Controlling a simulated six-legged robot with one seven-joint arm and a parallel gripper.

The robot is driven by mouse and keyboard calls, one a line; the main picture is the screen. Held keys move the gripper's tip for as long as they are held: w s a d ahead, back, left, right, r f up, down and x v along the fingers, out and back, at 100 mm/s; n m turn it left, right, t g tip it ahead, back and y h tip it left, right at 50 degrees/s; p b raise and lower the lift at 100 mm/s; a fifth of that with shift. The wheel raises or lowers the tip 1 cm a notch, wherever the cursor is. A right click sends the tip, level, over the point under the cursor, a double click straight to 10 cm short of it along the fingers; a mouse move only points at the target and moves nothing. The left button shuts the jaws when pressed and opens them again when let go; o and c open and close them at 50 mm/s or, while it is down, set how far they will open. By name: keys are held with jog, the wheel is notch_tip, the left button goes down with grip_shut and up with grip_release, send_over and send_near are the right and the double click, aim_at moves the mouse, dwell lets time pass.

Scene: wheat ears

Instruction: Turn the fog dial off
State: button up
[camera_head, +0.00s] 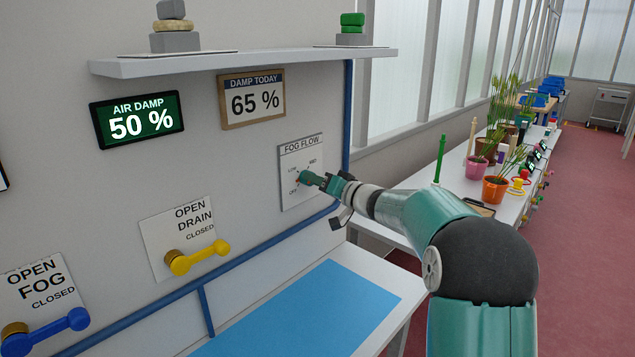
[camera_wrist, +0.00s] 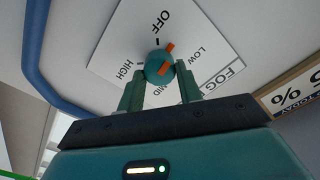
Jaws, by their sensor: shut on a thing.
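The fog dial is a round teal knob with orange marks (camera_wrist: 158,70), in the middle of the white FOG FLOW plate (camera_head: 302,153). The plate also shows in the wrist view (camera_wrist: 115,50), with OFF, LOW, MID and HIGH printed around the knob. An orange mark at the knob's edge lies between OFF and LOW in the wrist view, nearer the OFF tick. My gripper (camera_head: 314,180) reaches the plate from the right. In the wrist view its two fingers (camera_wrist: 160,80) close on either side of the knob. In the head view my gripper hides most of the knob.
A blue pipe (camera_head: 346,110) runs beside and below the plate. A yellow drain lever (camera_head: 197,257) and a blue fog lever (camera_head: 50,330) are at the left. The AIR DAMP display (camera_head: 137,119) reads 50 %, and the DAMP TODAY sign (camera_head: 252,98) reads 65 %. A blue-topped bench (camera_head: 310,310) stands below.

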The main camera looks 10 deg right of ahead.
jog(key=shift+n, duration=3.7)
jog(key=o, duration=1)
jog(key=shift+s, duration=0.1)
jog(key=v, duration=1.3)
jog(key=shift+s+d, duration=0.25)
jog(key=shift+s, duration=0.05)
